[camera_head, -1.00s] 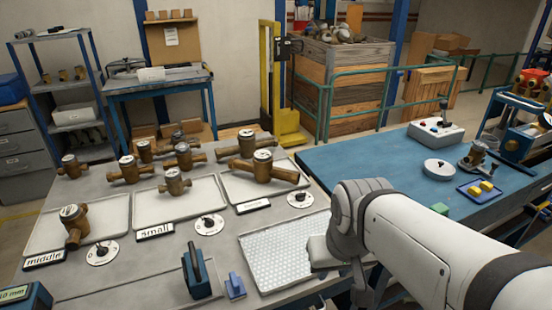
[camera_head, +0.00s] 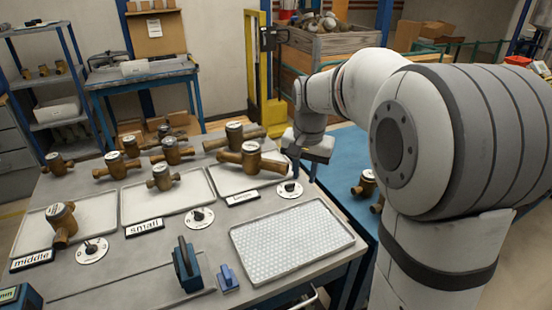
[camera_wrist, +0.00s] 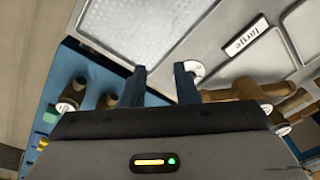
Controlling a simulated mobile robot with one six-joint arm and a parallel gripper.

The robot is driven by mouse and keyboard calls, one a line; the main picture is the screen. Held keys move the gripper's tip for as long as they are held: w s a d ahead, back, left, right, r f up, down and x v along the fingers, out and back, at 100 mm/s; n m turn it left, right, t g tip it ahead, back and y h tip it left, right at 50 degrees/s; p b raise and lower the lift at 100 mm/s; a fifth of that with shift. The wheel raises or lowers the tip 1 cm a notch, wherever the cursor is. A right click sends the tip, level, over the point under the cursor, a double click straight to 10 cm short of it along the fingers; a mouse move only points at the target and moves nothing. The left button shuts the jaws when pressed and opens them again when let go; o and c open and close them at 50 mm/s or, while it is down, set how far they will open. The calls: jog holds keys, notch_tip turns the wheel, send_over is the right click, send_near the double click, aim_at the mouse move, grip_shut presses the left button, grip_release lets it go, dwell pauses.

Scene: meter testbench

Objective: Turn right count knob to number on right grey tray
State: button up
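The right count knob (camera_head: 289,188) is a small dark knob on a round white dial, in front of the right grey tray (camera_head: 223,180). In the wrist view the dial (camera_wrist: 196,68) is partly hidden behind one finger, so the knob's pointer cannot be read. A brass meter (camera_head: 252,159) lies on the right tray. A second brass meter (camera_head: 235,135) is at its back edge; I cannot tell if it is on the tray. My gripper (camera_head: 305,168) points down just right of and above the dial. Its fingers (camera_wrist: 161,75) are apart and empty.
A label reading "large" (camera_head: 243,198) lies left of the dial. A white perforated tray (camera_head: 290,240) is in front. The small knob (camera_head: 200,217) and middle knob (camera_head: 92,248) are farther left. Brass pieces (camera_head: 366,184) stand on the blue table at right.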

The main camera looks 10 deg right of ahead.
aim_at(290, 184)
jog(key=w+f+m, duration=0.1)
jog(key=w+f, duration=0.1)
jog(key=w, duration=0.3)
jog(key=w+f+m, duration=0.2)
jog(key=w+f, duration=0.1)
jog(key=w, duration=0.2)
jog(key=w+f+m+g, duration=0.1)
jog(key=w+f, duration=0.1)
jog(key=w, duration=0.3)
jog(key=shift+w+a+f, duration=0.1)
jog(key=shift+w+f, duration=0.05)
jog(key=shift+w, duration=0.1)
jog(key=shift+w+f+m, duration=0.25)
jog(key=shift+m, duration=0.05)
notch_tip(290, 184, down, 8)
jog(key=shift+r+p, duration=0.1)
jog(key=shift+p, duration=0.3)
grip_shut()
